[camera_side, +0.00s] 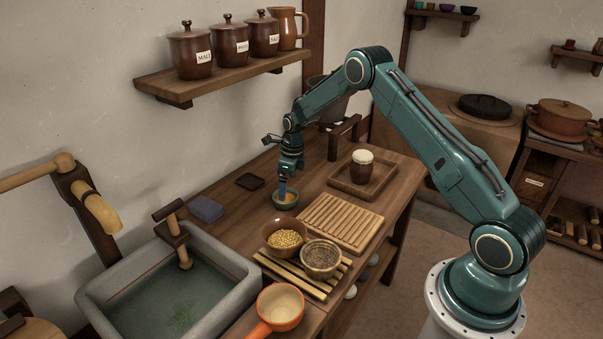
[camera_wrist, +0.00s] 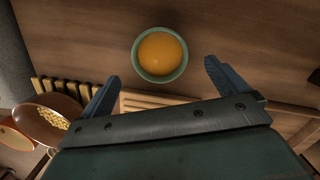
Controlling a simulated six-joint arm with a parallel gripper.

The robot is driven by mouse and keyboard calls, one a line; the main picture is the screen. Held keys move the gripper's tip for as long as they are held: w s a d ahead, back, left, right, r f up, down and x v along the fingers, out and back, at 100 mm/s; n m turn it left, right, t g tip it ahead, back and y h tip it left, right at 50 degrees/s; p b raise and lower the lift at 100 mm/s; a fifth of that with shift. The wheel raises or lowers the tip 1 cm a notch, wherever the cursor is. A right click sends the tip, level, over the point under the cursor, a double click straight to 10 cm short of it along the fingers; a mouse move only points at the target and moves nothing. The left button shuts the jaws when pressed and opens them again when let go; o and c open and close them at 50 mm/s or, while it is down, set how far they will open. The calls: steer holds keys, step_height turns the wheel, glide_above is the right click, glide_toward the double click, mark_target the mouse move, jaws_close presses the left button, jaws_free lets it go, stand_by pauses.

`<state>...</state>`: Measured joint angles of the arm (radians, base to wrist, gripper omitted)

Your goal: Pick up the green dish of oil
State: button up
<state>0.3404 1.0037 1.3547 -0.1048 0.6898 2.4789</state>
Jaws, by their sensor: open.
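The green dish of oil (camera_side: 285,203) is a small round green bowl standing on the wooden counter in the side view. In the wrist view the dish (camera_wrist: 160,54) has a pale green rim around orange-yellow oil. My gripper (camera_side: 287,190) points down over the dish in the side view, its tips at or just above the rim. In the wrist view my gripper (camera_wrist: 160,82) is open, its two blue-grey fingers spread wide. The dish shows between and beyond the fingers. Nothing is held. Whether a finger touches the dish cannot be told.
A slatted wooden board (camera_side: 341,222) lies close to the dish's right. A bowl of yellow grain (camera_side: 284,238) and a bowl of dark seeds (camera_side: 320,258) stand nearer the front. A tray (camera_side: 376,190) holds a mug (camera_side: 362,168). A stone sink (camera_side: 245,270) is at the front left.

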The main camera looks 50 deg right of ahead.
steer(key=shift+w+a+f, duration=0.1)
steer(key=shift+w+f, duration=0.1)
steer(key=shift+f, duration=0.95)
steer(key=shift+w+a+f, duration=0.1)
steer(key=shift+w+f, duration=0.05)
steer(key=shift+f, duration=0.95)
steer(key=c, duration=1.1)
steer(key=shift+r, duration=0.1)
steer(key=shift+c, duration=0.2)
step_height(320, 180, up, 20)
